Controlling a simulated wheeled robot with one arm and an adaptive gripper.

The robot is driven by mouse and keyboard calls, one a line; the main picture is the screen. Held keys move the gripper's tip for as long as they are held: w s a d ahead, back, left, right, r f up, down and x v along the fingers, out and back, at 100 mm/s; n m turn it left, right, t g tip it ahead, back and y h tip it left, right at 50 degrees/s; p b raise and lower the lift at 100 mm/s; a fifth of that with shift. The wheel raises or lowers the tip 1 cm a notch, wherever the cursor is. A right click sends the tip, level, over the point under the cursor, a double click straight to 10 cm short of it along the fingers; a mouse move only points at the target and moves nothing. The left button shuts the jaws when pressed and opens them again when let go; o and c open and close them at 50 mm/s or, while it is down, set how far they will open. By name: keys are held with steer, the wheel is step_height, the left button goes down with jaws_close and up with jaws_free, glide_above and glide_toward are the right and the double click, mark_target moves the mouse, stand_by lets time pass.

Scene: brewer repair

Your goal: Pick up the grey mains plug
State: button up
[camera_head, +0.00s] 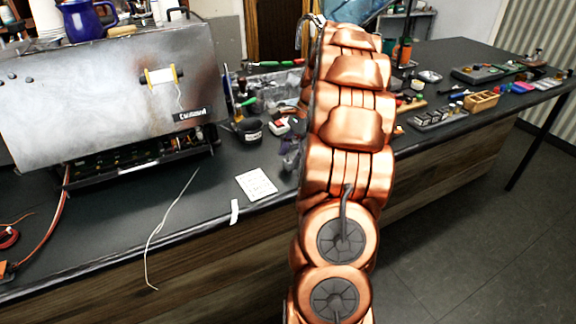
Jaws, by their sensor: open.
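I cannot pick out a grey mains plug for certain in the head view. My copper-coloured arm rises through the middle of the picture and hides part of the bench behind it. My gripper cannot be made out; the far end of the arm is at the top of the picture. A thin pale cord (172,212) lies on the bench and hangs over its front edge, with no plug visible on it. A red cable (60,215) runs down at the left below the metal machine.
The worn metal brewer (100,85) stands on the dark bench (120,205) at left, a blue jug (82,20) on top. A white card (256,184) lies near the front edge. Small tools and a wooden box (481,100) are at right. Floor (470,230) is clear at right.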

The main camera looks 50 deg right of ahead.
steer(key=shift+x, duration=1.15)
jaws_close()
